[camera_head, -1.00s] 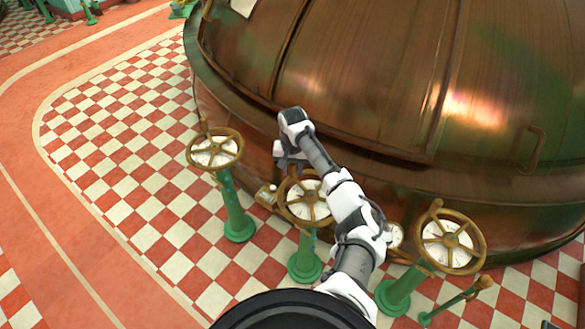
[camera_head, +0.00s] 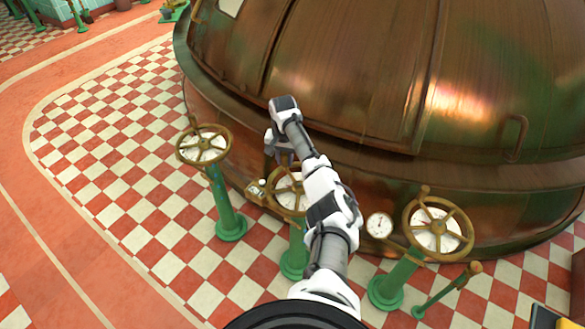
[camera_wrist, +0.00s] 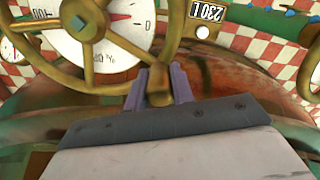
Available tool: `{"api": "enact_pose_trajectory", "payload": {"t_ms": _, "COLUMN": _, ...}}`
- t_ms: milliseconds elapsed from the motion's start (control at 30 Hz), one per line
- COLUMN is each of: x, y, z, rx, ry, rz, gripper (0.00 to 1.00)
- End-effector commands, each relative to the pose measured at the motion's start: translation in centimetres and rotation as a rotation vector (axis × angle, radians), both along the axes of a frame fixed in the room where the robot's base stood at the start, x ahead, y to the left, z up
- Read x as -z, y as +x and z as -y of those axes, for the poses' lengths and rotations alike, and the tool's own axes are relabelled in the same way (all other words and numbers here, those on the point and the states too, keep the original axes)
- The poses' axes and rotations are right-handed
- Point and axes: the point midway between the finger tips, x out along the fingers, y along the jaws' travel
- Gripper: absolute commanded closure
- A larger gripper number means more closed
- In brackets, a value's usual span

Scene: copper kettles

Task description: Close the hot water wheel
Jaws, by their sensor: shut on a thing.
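A brass spoked wheel (camera_head: 272,202) with a white dial stands on a green post in the middle of the head view, partly hidden by my arm. In the wrist view the wheel (camera_wrist: 88,27) fills the upper left, with its dial behind the spokes. My gripper (camera_head: 281,158) is at the far side of this wheel, beside the kettle. In the wrist view its purple fingers (camera_wrist: 158,88) are shut on the brass handle knob (camera_wrist: 158,99) at the wheel's rim. No readable label shows which wheel is for hot water.
Similar wheels stand at the left (camera_head: 203,145) and right (camera_head: 438,230). The large copper kettle (camera_head: 400,80) is close behind my gripper. A small round gauge (camera_head: 379,225) sits between the middle and right wheels. The checkered floor (camera_head: 110,130) is clear at the left.

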Motion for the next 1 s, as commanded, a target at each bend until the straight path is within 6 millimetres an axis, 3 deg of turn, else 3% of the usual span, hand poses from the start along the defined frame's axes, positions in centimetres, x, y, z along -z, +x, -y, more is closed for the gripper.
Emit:
{"api": "enact_pose_trajectory", "payload": {"t_ms": 233, "x": -0.2, "y": 0.6, "z": 1.5, "rx": 0.162, "ry": 0.001, "rz": -0.005, "gripper": 1.00}}
{"api": "enact_pose_trajectory", "payload": {"t_ms": 600, "x": -0.1, "y": 0.8, "z": 1.8, "rx": 0.188, "ry": 0.000, "rz": -0.002, "gripper": 1.00}}
{"api": "enact_pose_trajectory", "payload": {"t_ms": 633, "x": -0.1, "y": 0.8, "z": 1.8, "rx": 0.188, "ry": -0.001, "rz": -0.002, "gripper": 0.74}}
{"api": "enact_pose_trajectory", "payload": {"t_ms": 767, "x": -0.1, "y": 0.7, "z": 1.8, "rx": 0.187, "ry": 0.001, "rz": -0.003, "gripper": 0.57}}
{"api": "enact_pose_trajectory", "payload": {"t_ms": 1000, "x": 0.0, "y": 0.7, "z": 1.7, "rx": 0.185, "ry": 0.001, "rz": -0.005, "gripper": 0.54}}
